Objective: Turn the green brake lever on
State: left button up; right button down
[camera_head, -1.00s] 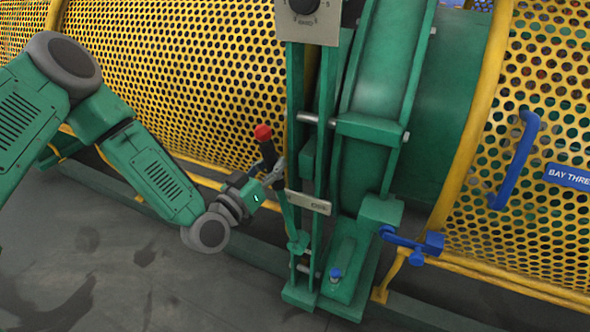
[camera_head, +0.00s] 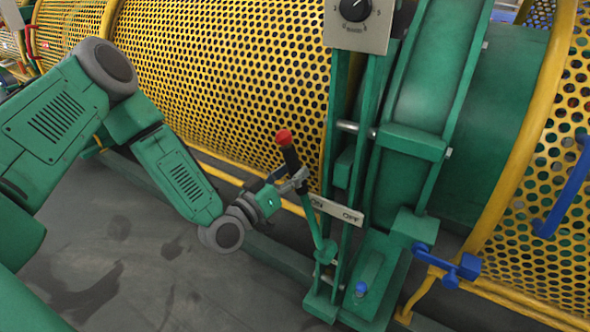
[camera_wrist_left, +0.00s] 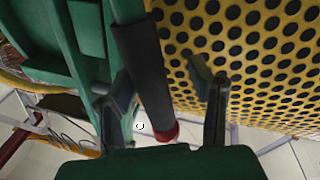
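The green brake lever (camera_head: 314,226) has a black grip and a red knob (camera_head: 283,137). It leans to the left in the head view, at the ON end of the ON/OFF plate (camera_head: 337,209). My left gripper (camera_head: 297,181) is at the black grip, just below the red knob. In the left wrist view, the fingers of my left gripper (camera_wrist_left: 163,84) stand apart, with the black grip (camera_wrist_left: 142,68) between them. The grip is close to the left finger, and a gap shows to the right one. Whether it touches the left finger is unclear. My right gripper is out of view.
A yellow perforated guard (camera_head: 225,75) stands behind my left arm. A panel with a black knob (camera_head: 357,23) is above the lever. A blue handle (camera_head: 449,266) is low on the right. The grey floor (camera_head: 130,245) is clear at lower left.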

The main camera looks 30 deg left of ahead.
pick_arm(q)
jog(key=shift+w+r, duration=0.1)
jog(key=shift+s, duration=0.3)
jog(key=v, duration=1.1)
jog(key=shift+s, duration=0.2)
jog(key=shift+a, duration=0.25)
jog(key=shift+d+f, duration=0.1)
jog(key=shift+f, duration=0.15)
